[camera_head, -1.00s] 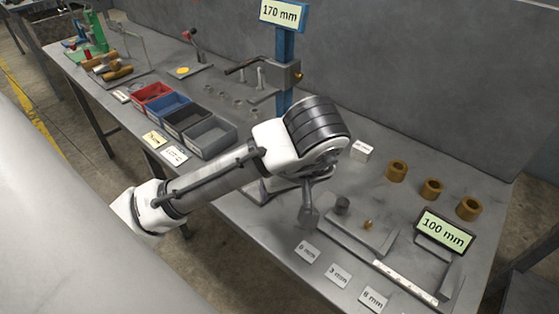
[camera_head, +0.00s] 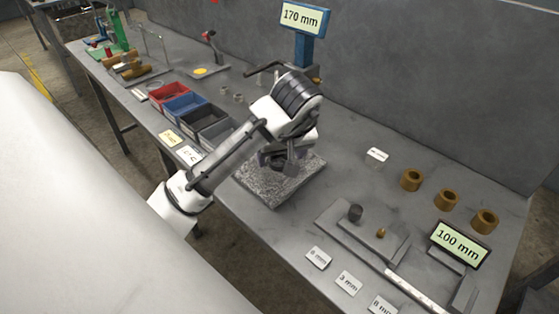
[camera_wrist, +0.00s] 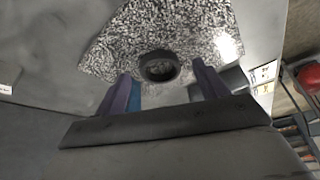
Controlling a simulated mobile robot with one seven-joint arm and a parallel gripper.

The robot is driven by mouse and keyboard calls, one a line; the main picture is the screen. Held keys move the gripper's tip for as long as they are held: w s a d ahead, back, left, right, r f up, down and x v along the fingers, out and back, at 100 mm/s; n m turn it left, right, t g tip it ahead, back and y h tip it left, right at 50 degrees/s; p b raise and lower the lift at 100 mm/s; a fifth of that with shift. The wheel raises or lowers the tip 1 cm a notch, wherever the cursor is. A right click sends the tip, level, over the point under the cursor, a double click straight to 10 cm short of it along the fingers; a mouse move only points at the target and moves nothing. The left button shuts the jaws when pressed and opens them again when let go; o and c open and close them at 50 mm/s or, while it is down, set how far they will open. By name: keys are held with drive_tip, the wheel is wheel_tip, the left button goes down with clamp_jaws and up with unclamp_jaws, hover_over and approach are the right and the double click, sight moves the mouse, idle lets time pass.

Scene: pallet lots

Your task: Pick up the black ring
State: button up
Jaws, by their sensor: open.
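The black ring (camera_wrist: 159,66) lies on a speckled granite plate (camera_wrist: 112,38) in the wrist view. My gripper (camera_wrist: 160,80) is open, with one finger to each side of the ring in the picture. The ring shows beyond and between the fingertips, and I cannot tell whether either finger touches it. In the head view my gripper (camera_head: 284,165) is over the granite plate (camera_head: 300,185), and the arm hides the ring there.
A stand with a "170 mm" display (camera_head: 305,18) rises behind the arm. Red (camera_head: 167,93), blue and dark bins stand to the left. Several brown rings (camera_head: 412,180) and a "100 mm" display (camera_head: 460,243) stand to the right. The bench is clear just right of the plate.

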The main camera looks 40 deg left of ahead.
drive_tip(key=shift+w+a+f, duration=0.1)
drive_tip(key=shift+a+f, duration=0.05)
drive_tip(key=shift+f, duration=0.25)
drive_tip(key=c, duration=1.1)
drive_tip(key=shift+r, duration=0.15)
